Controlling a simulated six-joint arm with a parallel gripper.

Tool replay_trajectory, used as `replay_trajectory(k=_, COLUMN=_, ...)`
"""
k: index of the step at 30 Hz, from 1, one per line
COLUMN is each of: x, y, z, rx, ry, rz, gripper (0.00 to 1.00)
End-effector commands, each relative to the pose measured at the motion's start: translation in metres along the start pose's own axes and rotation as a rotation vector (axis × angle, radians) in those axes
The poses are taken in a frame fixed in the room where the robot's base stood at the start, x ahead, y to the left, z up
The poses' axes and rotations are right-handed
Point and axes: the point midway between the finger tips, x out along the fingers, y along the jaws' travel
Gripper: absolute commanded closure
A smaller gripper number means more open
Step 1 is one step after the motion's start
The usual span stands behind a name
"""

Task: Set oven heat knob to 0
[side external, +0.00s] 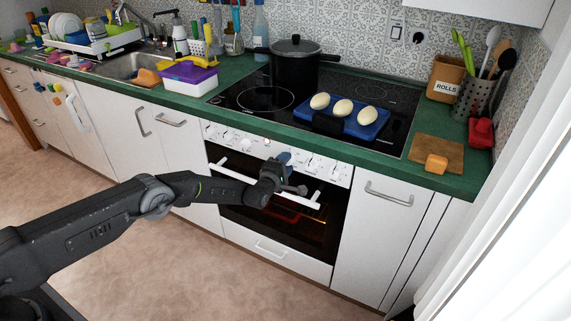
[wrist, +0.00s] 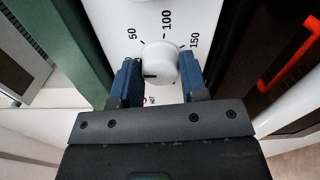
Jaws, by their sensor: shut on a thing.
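The oven (side external: 315,221) is under the counter, with a white control panel (side external: 325,166) carrying a row of knobs above its door. In the wrist view my gripper (wrist: 160,72) is shut on a round white knob (wrist: 161,60), a blue finger on each side. The knob has a dark line on its lower left. Around it I read 50 at upper left, 100 at the top and 150 at upper right; a small mark below it is partly hidden. In the side view my gripper (side external: 284,160) is at the panel and hides the knob.
The oven door handle (side external: 265,181) runs just below the panel. The green counter edge (side external: 352,153) lies above. A blue tray (side external: 369,126) with three pale oval items and a black pot (side external: 294,68) stand on the stovetop. The oven interior glows orange. The floor in front is clear.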

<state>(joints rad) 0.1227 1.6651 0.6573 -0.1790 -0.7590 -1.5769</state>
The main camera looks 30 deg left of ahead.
Motion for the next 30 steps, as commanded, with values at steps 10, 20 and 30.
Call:
replay_trajectory(k=10, x=0.0006, y=0.0017, z=0.0009, rx=-0.074, ry=-0.001, rz=0.002, gripper=0.83)
replay_trajectory(k=20, x=0.0006, y=0.0018, z=0.0009, rx=-0.077, ry=-0.001, rz=0.002, gripper=0.83)
replay_trajectory(k=30, x=0.0003, y=0.0010, z=0.0005, rx=-0.076, ry=-0.001, rz=0.001, gripper=0.35)
